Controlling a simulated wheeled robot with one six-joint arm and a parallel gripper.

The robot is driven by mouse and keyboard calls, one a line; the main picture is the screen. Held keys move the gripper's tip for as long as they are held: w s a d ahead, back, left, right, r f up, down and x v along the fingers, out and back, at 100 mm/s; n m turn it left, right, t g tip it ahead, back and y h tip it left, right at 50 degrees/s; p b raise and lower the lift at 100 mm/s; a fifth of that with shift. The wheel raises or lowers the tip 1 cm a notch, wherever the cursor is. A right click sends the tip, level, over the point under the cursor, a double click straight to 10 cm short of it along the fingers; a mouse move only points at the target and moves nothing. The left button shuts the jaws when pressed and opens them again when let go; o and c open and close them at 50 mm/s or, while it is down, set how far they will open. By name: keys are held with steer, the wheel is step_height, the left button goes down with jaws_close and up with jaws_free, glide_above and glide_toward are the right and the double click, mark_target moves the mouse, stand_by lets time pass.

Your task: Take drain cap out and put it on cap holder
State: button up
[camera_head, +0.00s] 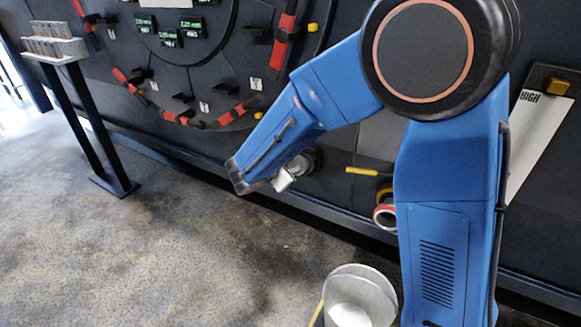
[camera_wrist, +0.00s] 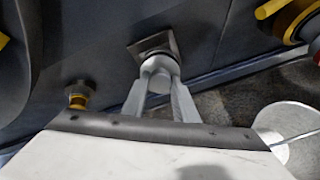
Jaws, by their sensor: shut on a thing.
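My gripper (camera_head: 283,180) is low by the dark wall panel, left of the drain pipe. In the wrist view its two pale fingers (camera_wrist: 160,98) are shut on a light grey rounded piece (camera_wrist: 157,79), which looks like the drain cap. Directly beyond it is a square metal plate (camera_wrist: 152,45) at the wall, possibly the cap holder. I cannot tell whether the cap touches the plate. The drain pipe (camera_head: 384,216) has a red and white rim with a dark opening and no cap on it. My arm hides part of the wall around the gripper.
A yellow valve lever (camera_head: 361,171) sits above the drain pipe and shows at upper right in the wrist view (camera_wrist: 274,8). A metal bucket (camera_head: 361,296) stands on the floor below. A dark knob on a yellow base (camera_wrist: 79,94) is to the left.

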steer(key=shift+x, duration=1.15)
stand_by(0.4)
steer(key=o, duration=1.1)
steer(key=shift+o, duration=1.4)
steer(key=shift+v, duration=3.55)
